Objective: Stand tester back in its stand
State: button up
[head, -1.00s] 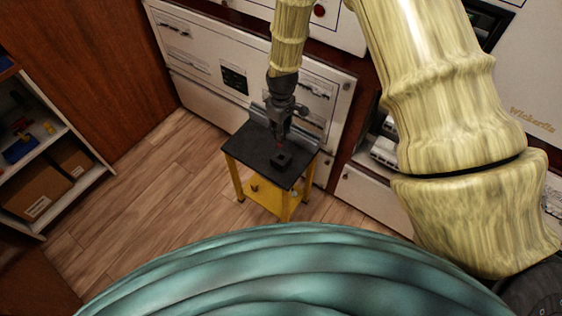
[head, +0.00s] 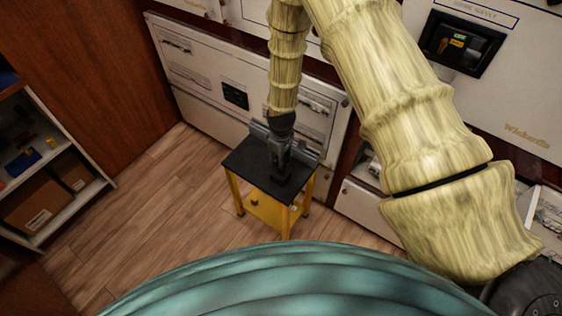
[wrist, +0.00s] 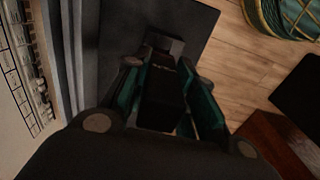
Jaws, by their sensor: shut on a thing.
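The tester (wrist: 163,98) is a black block with faint white lettering, seen in the wrist view between the teal-lined fingers of my gripper (wrist: 165,80). My gripper is shut on it. In the head view my gripper (head: 280,168) points down close over the small table. A dark grey block, likely the stand (wrist: 166,44), shows just beyond the tester in the wrist view. In the head view my gripper largely covers the stand. I cannot tell whether the tester is seated in it or only above it.
The small table has a black top (head: 248,160) and yellow legs. Pale breaker cabinets (head: 205,70) stand close behind it. A shelf with boxes (head: 40,200) is at the left. Wooden floor (head: 160,215) is clear left of the table.

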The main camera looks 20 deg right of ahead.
jog(key=shift+f, duration=0.85)
jog(key=shift+f, duration=0.1)
jog(key=o, duration=1)
jog(key=shift+o, duration=0.2)
jog(key=shift+r, duration=0.25)
notch_tip(320, 180, up, 12)
jog(key=shift+f+b, duration=0.15)
jog(key=shift+b, duration=0.6)
jog(key=s+d+f+m, duration=0.1)
jog(key=s+f+m, duration=0.1)
jog(key=s+f, duration=0.5)
jog(key=s+d+f+m, duration=0.1)
jog(key=s+f+m, duration=0.1)
jog(key=s+f, duration=0.5)
jog(key=s+d+f+m, duration=0.1)
jog(key=s+m, duration=0.3)
jog(key=s, duration=1.8)
jog(key=shift+s+d, duration=0.2)
